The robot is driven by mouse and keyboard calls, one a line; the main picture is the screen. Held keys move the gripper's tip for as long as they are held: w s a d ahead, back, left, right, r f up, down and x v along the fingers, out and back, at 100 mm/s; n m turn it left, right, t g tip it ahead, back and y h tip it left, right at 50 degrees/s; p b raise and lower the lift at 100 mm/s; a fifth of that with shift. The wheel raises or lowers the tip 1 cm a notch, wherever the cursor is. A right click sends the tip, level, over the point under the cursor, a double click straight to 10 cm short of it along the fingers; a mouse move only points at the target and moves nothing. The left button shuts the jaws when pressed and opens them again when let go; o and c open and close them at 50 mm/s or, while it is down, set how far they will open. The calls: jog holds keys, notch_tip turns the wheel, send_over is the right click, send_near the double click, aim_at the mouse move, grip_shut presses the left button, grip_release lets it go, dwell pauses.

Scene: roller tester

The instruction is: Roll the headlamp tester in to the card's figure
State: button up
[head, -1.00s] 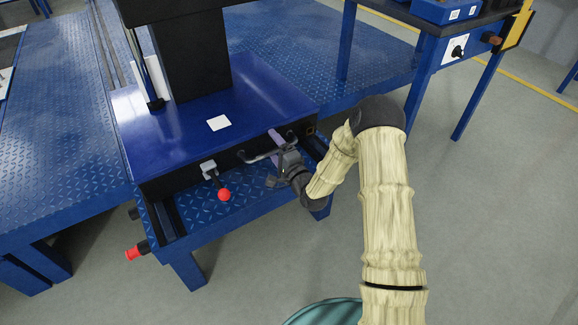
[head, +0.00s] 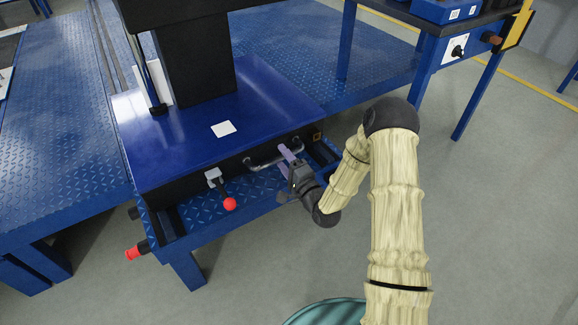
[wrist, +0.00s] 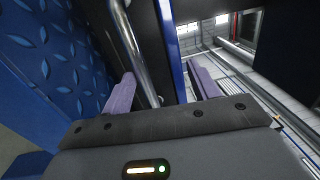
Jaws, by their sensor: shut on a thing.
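The headlamp tester has a glossy blue base (head: 265,105) with a black front and a black column (head: 195,60), whose top is out of frame. A grey bar handle (head: 262,164) runs along the front; it also shows as a shiny bar in the wrist view (wrist: 128,42). My gripper (head: 291,157), with pale purple fingers, is shut on the right part of this handle; the bar lies between the fingers in the wrist view (wrist: 160,88). A lever with a red ball (head: 230,204) sticks out left of the handle. A blank-looking white card (head: 223,129) lies on the base; no figure is readable.
The tester stands on a blue tread-plate platform (head: 50,150). A red-ended knob (head: 135,252) sticks out at the platform's front left. A blue-legged table (head: 425,65) with blue bins stands at the upper right. Grey floor (head: 490,220) is open at the right.

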jog(key=shift+s+d+r, duration=0.35)
jog(key=shift+s+d, duration=0.05)
jog(key=shift+s, duration=0.3)
jog(key=shift+c, duration=0.9)
jog(key=shift+s+d+f, duration=0.25)
jog(key=shift+s+f, duration=0.05)
jog(key=shift+s, duration=0.15)
jog(key=shift+o, duration=0.5)
